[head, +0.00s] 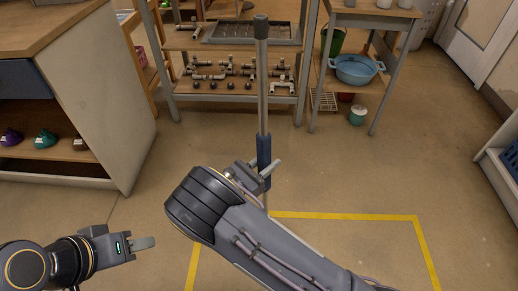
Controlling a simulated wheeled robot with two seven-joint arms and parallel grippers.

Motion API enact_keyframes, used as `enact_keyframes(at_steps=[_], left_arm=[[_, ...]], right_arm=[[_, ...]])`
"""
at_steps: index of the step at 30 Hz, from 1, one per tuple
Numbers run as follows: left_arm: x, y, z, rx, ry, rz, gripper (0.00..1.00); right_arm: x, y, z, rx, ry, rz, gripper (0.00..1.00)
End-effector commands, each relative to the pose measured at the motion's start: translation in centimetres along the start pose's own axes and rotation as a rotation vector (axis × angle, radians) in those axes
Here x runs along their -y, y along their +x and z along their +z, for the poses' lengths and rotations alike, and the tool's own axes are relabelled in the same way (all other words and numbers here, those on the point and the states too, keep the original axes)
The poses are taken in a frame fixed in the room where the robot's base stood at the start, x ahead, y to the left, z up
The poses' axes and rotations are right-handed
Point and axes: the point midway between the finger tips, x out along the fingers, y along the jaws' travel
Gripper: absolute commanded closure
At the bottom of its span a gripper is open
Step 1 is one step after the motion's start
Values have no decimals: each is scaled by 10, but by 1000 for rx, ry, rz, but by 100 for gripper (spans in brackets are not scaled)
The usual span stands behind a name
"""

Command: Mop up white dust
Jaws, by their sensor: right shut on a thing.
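The mop (262,85) stands nearly upright in front of me, with a grey pole, a dark top end and a blue grip section. My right gripper (259,177) is shut on the pole around the blue section. The mop's lower end is hidden behind my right arm. My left gripper (148,243) is low at the left, apart from the mop, with nothing seen in it. Its fingers are seen edge-on, so their opening cannot be told. I cannot make out any white dust on the visible floor.
Yellow tape (350,216) marks an area on the brown floor (340,170). A wooden cabinet (100,100) stands at the left. A shelf with pipe fittings (210,75) is behind the mop. A blue basin (356,69) sits under a table at the back right. The right-hand floor is mostly clear.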

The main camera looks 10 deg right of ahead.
Motion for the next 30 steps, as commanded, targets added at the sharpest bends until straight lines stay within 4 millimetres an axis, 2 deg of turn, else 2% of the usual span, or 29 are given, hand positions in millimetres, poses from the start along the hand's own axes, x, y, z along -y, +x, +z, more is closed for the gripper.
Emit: enact_keyframes(at_steps=[1, 9, 30], left_arm=[[-5, -11, -5, 0, 0, 0, 64], [-14, -31, -16, 0, 0, 0, 64], [-15, -32, -16, 1, 0, 0, 64]], right_arm=[[2, 3, 14, 1, -3, -2, 100], [7, 12, 44, 1, -6, -12, 100], [8, 16, 49, 1, -4, -6, 100]])
